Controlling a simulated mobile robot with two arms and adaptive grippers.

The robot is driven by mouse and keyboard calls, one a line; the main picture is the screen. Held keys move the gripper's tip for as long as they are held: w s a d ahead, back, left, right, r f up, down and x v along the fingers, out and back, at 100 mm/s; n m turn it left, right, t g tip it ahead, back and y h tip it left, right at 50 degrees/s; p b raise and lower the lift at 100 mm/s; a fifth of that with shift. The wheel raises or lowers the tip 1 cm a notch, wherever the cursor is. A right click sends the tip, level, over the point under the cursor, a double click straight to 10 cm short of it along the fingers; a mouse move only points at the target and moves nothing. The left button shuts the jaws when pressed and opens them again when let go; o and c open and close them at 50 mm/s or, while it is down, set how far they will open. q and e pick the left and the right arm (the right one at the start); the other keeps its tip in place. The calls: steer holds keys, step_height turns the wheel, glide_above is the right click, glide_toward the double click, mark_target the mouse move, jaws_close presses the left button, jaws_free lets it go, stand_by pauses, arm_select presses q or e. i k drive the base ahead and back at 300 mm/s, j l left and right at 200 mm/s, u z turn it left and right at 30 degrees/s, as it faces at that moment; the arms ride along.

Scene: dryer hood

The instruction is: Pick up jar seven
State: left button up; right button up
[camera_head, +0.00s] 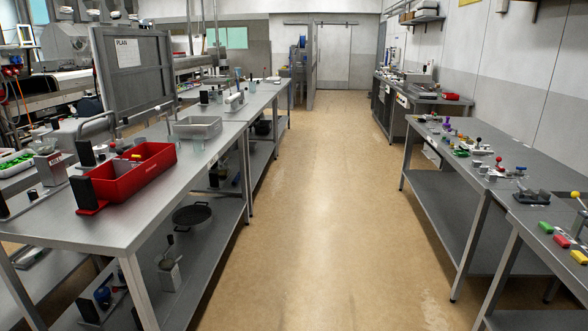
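I cannot make out a jar marked seven in the head view. Several small clear vessels, like the glass (197,146) by the metal tray, stand on the left workbench (150,200), but no number is readable on them. Neither of my grippers is in view, so their state does not show.
The right bench (500,160) carries small coloured parts. The aisle floor (315,200) between the benches is clear back to a pale door (335,42).

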mark_target(198, 145)
steer(key=i, duration=2.05)
